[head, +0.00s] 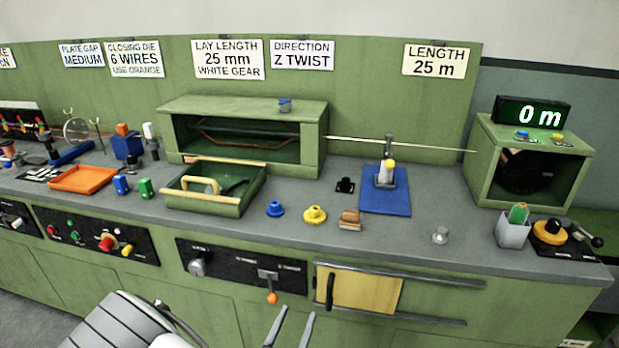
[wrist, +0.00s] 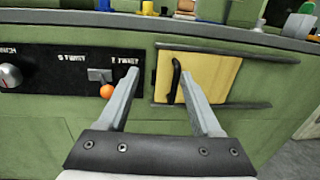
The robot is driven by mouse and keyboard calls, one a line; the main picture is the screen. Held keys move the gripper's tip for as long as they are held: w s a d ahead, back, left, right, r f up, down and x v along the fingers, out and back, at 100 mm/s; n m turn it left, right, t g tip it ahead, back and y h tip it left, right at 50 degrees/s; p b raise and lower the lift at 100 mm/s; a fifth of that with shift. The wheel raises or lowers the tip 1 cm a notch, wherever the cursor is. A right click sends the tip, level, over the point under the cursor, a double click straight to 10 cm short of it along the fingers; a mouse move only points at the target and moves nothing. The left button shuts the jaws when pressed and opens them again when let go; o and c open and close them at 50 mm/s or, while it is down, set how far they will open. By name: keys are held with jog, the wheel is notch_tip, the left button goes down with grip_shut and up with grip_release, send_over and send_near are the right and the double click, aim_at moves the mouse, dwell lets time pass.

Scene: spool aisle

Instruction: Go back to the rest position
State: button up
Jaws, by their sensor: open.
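My gripper (head: 289,328) is at the bottom of the head view, in front of the green bench. In the wrist view its two grey fingers (wrist: 158,88) stand wide apart with nothing between them. Behind the fingers is the bench front, with the twist lever (wrist: 106,90) with its orange knob to the left. The yellow sliding door (wrist: 222,76) with a black handle is to the right, partly behind the right finger. The head view also shows the lever's orange knob (head: 272,298) and the yellow door (head: 375,291). I cannot tell the exact gap between the fingers and the bench.
The grey bench top (head: 390,235) holds a green tray (head: 235,207), an orange tray (head: 84,179), a blue mat (head: 385,205), a grey cup (head: 512,232) and a green housing (head: 482,185) with a "0 m" display. Control panels (head: 100,238) line the bench front.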

jog(key=s+d+r+m+g+h+p, duration=0.2)
jog(key=s+d+r+m+g+h, duration=0.1)
jog(key=d+r+m+g, duration=0.6)
jog(key=s+d+r+m+g+h+p, duration=0.2)
jog(key=s+d+r+m+g+h, duration=0.3)
jog(key=d+r+m, duration=0.55)
jog(key=s+a+r+m+t+y+p, duration=0.1)
jog(key=s+r+m+y+p, duration=0.1)
jog(key=s+r+m+y, duration=0.2)
jog(key=s+a+r+m+t+y+p, duration=0.1)
jog(key=s+r+m+y+p, duration=0.2)
jog(key=r+m+y, duration=0.6)
notch_tip(320, 180, up, 4)
jog(key=shift+s+r, duration=0.25)
jog(key=shift+s, duration=0.3)
jog(key=shift+a, duration=0.15)
